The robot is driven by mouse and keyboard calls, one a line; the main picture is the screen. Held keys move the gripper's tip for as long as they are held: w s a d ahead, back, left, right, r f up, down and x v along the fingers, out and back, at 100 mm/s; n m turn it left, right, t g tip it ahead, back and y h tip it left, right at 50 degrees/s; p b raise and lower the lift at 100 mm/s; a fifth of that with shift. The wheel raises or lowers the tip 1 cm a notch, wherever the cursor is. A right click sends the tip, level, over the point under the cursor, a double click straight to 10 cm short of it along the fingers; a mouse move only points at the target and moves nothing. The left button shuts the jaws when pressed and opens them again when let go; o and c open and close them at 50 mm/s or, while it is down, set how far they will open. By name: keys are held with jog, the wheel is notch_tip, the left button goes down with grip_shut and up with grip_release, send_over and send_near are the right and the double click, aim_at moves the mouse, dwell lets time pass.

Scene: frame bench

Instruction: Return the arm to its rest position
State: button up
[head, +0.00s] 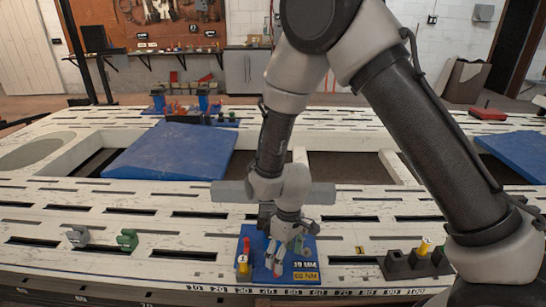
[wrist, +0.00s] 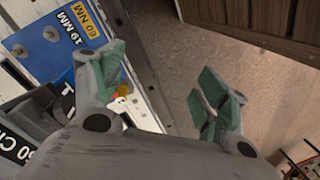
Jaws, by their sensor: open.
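My arm reaches down over the front of the white slotted bench (head: 150,212), so it is extended. My gripper (head: 284,258) is above or beside a small blue board (head: 250,277) with the labels "19 MM" and "60 NM". In the wrist view my gripper (wrist: 163,88) has its two green-padded fingers spread wide, with nothing between them. The blue board also shows at the upper left of the wrist view (wrist: 40,42). The gripper hides part of the board in the head view, and I cannot tell whether they touch.
A yellow-topped piece (head: 243,264) stands on the board. A dark holder with a yellow piece (head: 424,246) is to the right. Green (head: 127,239) and grey (head: 77,236) clips sit at left. A large blue panel (head: 172,151) lies behind. Bare floor (wrist: 172,65) shows beyond the bench edge.

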jog(key=s+d+r+m+t, duration=0.2)
jog(key=s+d+r+m, duration=0.1)
jog(key=d+r, duration=0.8)
jog(key=s+d+r+m+t, duration=0.2)
jog(key=s+d+r+m, duration=0.2)
jog(key=d+r, duration=0.7)
jog(key=s+d+r+m+t, duration=0.1)
jog(key=s+d+r+m, duration=0.2)
jog(key=d+r, duration=0.8)
notch_tip(320, 180, up, 4)
jog(key=shift+s+f+t+h, duration=0.1)
jog(key=shift+s+t+h, duration=0.2)
jog(key=shift+s+t, duration=0.15)
